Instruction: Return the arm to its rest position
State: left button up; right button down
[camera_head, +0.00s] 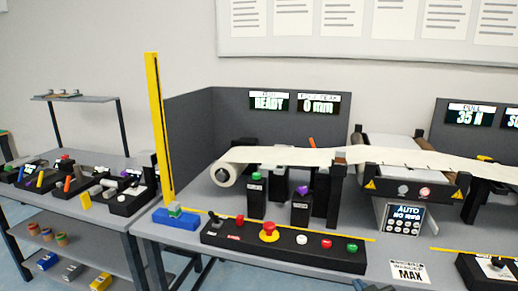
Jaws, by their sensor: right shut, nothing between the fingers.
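Only a small grey and black part of my right gripper (374,286) shows, at the bottom edge right of centre. It is shut with nothing between its fingers, in front of the workbench and apart from the devices on it. The rest of my right arm is out of frame. My left gripper is not in view.
The workbench (215,265) carries a black control panel (285,247) with a red emergency button, a conveyor with a pale belt (290,156), a yellow upright post (158,130) and an AUTO panel (403,219). A side table (85,205) stands left.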

jog(key=s+a+f+g+y, duration=0.1)
jog(key=s+a+f, duration=0.2)
jog(key=s, duration=0.6)
jog(key=s+a+f+g, duration=0.1)
jog(key=s+a+f, duration=0.2)
jog(key=s, duration=0.5)
jog(key=s+a+f+g+y, duration=0.1)
jog(key=s+a+f+g, duration=0.1)
jog(key=s+a, duration=0.3)
jog(key=s+f, duration=0.1)
jog(key=s, duration=0.3)
jog(key=shift+s+a+m+y, duration=0.15)
jog(key=shift+s+m+y, duration=0.15)
jog(key=shift+m, duration=0.1)
